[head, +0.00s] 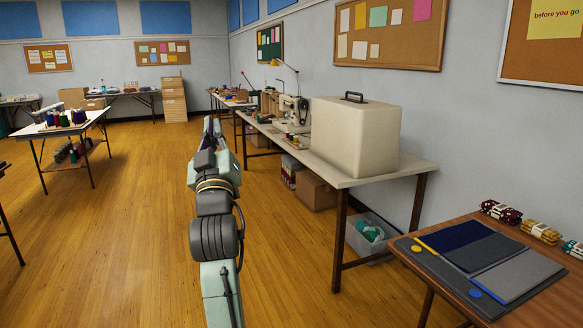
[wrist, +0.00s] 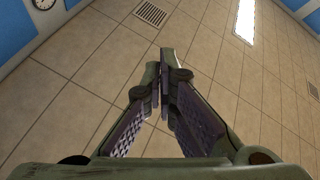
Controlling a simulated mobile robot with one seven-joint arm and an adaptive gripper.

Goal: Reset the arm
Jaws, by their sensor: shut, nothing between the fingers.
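My arm stretches up and forward through the middle of the head view. My gripper (head: 211,126) shows at its far end, over the open wood floor and left of the long table. In the wrist view my gripper (wrist: 162,85) has its two fingers together at the tips, with nothing held. The wrist camera looks up past the fingers at a tiled ceiling (wrist: 85,75).
The long table (head: 385,172) on the right carries a beige case (head: 345,137) and a sewing machine (head: 290,108). A nearer wooden table (head: 545,300) holds grey mats. A table with thread spools (head: 66,118) stands left. The floor (head: 110,230) around my arm is clear.

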